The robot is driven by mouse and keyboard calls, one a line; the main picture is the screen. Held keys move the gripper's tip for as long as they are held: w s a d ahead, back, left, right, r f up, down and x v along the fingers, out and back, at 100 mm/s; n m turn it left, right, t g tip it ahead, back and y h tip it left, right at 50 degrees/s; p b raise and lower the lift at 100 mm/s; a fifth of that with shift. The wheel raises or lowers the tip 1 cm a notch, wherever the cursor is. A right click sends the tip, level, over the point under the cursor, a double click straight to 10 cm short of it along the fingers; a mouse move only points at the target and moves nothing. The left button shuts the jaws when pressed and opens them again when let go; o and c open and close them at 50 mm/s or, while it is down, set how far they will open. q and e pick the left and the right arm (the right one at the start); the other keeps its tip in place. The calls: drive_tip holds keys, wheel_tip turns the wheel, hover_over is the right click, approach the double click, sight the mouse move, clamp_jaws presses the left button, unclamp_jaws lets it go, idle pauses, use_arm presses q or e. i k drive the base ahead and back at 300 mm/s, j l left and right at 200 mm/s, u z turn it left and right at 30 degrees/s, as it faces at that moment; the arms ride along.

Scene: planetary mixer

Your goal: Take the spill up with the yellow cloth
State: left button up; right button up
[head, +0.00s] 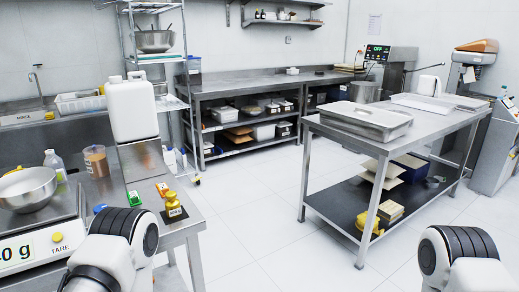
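No yellow cloth can be made out for certain. A small yellow item (367,222) lies on the lower shelf of the right-hand steel table, too small to tell whether it is cloth. No clear spill shows on the visible floor or worktops. Parts of both my arms show at the bottom edge, the left one over the near-left bench and the right one at the lower right. Neither gripper's fingers are in the picture.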

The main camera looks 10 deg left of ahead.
sight(50, 115)
drive_tip(key=i+l+z, duration=0.15)
drive_tip(key=i+z, duration=0.3)
drive_tip(key=i, duration=0.35)
drive_tip(key=i+j+z, duration=0.1)
drive_tip(key=i+z, duration=0.4)
drive_tip(key=i, duration=0.35)
drive_tip(key=i+j+u, duration=0.1)
drive_tip(key=i+u, duration=0.7)
drive_tip(key=i+l+u, duration=0.25)
drive_tip(key=i+u, duration=0.15)
drive_tip(key=i+j+u, duration=0.35)
drive_tip(key=i, duration=0.4)
drive_tip(key=i+u, duration=0.35)
drive_tip(key=i, duration=0.45)
drive_tip(key=i+l+u, duration=0.15)
drive_tip(key=i+u, duration=0.25)
drive_tip(key=i, duration=0.35)
drive_tip(key=i+j, duration=0.15)
drive_tip(key=i, duration=0.35)
drive_tip(key=i+j+u, duration=0.15)
drive_tip(key=i, duration=0.3)
drive_tip(key=i+j, duration=0.15)
drive_tip(key=i, duration=0.35)
drive_tip(key=j+u, duration=0.05)
